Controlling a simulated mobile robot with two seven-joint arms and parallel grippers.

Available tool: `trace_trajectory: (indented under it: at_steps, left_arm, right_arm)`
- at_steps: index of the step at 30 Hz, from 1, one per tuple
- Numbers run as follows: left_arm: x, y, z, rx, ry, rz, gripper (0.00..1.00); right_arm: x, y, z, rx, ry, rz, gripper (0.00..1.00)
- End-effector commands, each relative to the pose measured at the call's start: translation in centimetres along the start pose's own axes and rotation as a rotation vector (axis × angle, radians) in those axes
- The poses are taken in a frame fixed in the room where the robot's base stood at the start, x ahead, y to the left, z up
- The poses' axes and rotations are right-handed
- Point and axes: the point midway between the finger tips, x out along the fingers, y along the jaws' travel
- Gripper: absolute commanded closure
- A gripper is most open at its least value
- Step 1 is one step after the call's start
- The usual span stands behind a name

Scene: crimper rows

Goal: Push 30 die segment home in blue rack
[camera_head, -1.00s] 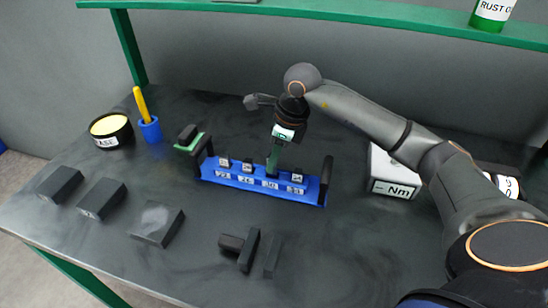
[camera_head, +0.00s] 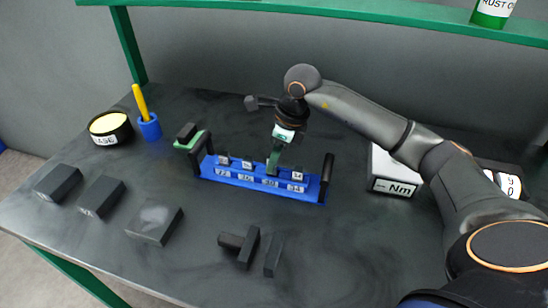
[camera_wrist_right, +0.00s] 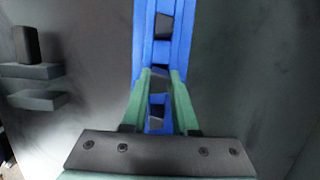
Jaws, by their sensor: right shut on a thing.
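The blue rack (camera_head: 210,172) stands mid-table, with a row of small dark die segments along it and white number labels on its front. My right gripper (camera_head: 273,163) points down into the rack at the third place from the left, which I take to be the 30 place. In the right wrist view its green fingers (camera_wrist_right: 160,88) are shut on a dark block, the 30 die segment (camera_wrist_right: 159,84), within the blue rack (camera_wrist_right: 180,30). How deep the segment sits is hidden by the fingers. My left gripper is out of view.
A green piece with a dark block (camera_head: 187,133) lies close to the rack's left end. A white box marked Nm (camera_head: 395,183) stands right. Dark blocks (camera_head: 156,226) lie along the front left, and several more (camera_head: 240,246) lie in front. A yellow-filled tin (camera_head: 108,128) and blue pen cup (camera_head: 149,128) stand back left.

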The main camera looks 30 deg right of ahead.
Motion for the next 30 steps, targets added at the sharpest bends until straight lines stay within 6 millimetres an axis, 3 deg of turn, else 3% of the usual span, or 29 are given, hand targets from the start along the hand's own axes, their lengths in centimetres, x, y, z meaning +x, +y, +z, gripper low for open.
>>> trace_trajectory:
  at_steps: [21, 22, 30]
  left_arm:
    - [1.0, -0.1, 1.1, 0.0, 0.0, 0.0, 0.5]
    - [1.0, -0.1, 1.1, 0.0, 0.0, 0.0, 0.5]
    - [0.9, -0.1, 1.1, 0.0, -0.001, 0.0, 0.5]
  right_arm:
    - [1.8, 0.0, -0.5, 0.001, 0.0, 0.0, 1.0]
    - [1.8, 0.0, -0.5, 0.001, 0.0, -0.001, 0.71]
    - [1.8, 0.0, -0.5, 0.0, 0.003, 0.001, 0.4]
